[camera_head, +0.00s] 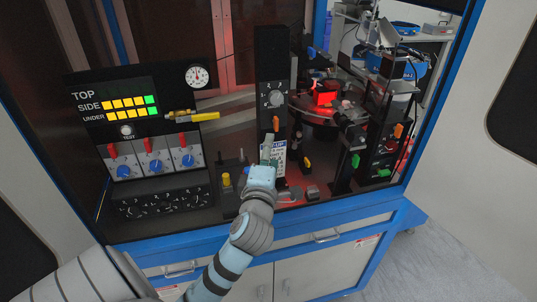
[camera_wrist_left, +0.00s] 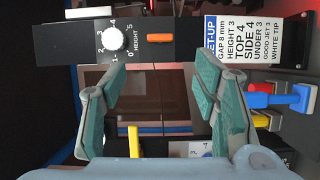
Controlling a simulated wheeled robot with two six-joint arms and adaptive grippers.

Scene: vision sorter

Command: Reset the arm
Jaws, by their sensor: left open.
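My left arm comes in from the lower left in the head view. Its gripper (camera_head: 268,152) is in front of the black column (camera_head: 271,50), below the column's dial (camera_head: 275,98) and orange knob (camera_head: 276,123). In the left wrist view the two green-padded fingers of my left gripper (camera_wrist_left: 170,85) are wide apart, with nothing between them. Beyond them the white height dial (camera_wrist_left: 114,39) and the orange knob (camera_wrist_left: 160,38) sit on a black panel, clear of the fingers. My right gripper is in neither view.
A set-up card (camera_wrist_left: 258,40) is beside the panel. Red, blue and yellow handles (camera_wrist_left: 290,97) are at the right. The head view shows a control panel with blue-and-red switches (camera_head: 153,157), a yellow nozzle (camera_head: 205,116), a red-lit turntable (camera_head: 322,95) and the blue bench edge (camera_head: 290,226).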

